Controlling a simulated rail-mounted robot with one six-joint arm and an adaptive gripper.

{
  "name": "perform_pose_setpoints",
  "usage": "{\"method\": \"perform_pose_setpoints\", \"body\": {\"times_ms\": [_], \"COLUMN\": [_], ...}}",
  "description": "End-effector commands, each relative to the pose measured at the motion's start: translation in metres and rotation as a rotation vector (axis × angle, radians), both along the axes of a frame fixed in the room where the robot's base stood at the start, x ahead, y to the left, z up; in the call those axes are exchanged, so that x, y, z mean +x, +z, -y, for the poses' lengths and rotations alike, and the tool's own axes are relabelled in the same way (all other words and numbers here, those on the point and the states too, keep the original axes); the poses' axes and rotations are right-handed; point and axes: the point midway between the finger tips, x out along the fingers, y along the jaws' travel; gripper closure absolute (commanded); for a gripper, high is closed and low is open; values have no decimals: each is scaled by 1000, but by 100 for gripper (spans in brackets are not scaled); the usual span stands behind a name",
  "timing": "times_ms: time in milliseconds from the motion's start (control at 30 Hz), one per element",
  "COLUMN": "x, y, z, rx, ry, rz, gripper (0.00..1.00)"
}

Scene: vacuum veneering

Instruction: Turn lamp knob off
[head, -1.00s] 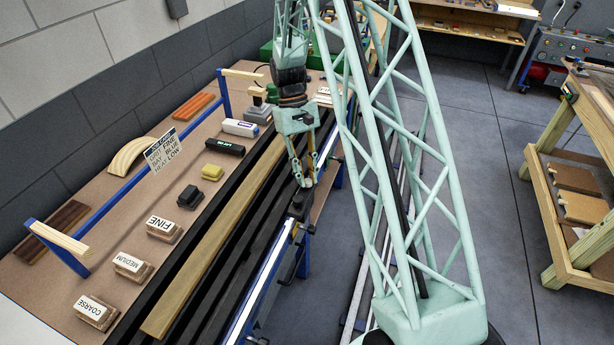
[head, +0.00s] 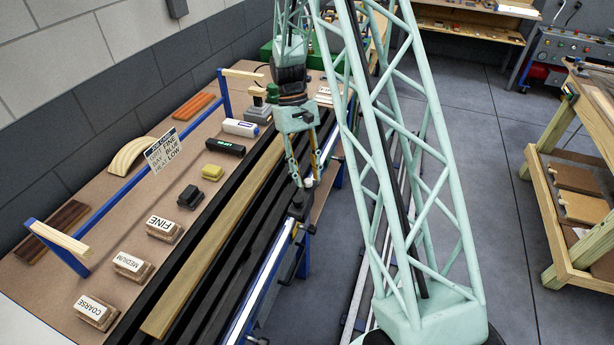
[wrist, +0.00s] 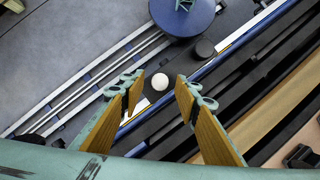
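My gripper (wrist: 157,90) is open, its two wood-faced fingers well apart with nothing between the pads. In the wrist view a small white round piece (wrist: 160,81), which looks like a knob, shows in the gap between the fingertips, apart from both. It sits on a dark part at the bench's front rail. In the head view my gripper (head: 302,183) points down at the bench's front edge, with the white piece (head: 309,183) at its tips. I cannot tell how high above it the tips are. No mark showing the knob's setting is visible.
A blue round disc (wrist: 181,18) and a short black cylinder (wrist: 204,48) stand close beyond the white piece. Long black rails and a wooden strip (head: 215,245) run along the bench. Sanding blocks (head: 163,229) and a sign (head: 163,150) are at left.

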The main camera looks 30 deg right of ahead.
Motion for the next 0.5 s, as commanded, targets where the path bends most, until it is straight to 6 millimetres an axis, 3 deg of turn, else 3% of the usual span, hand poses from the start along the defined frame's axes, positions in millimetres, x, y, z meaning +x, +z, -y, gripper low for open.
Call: {"method": "perform_pose_setpoints", "body": {"times_ms": [500], "x": [24], "y": [56], "z": [2], "rx": [-1], "ry": [0], "rz": [3], "gripper": [70]}}
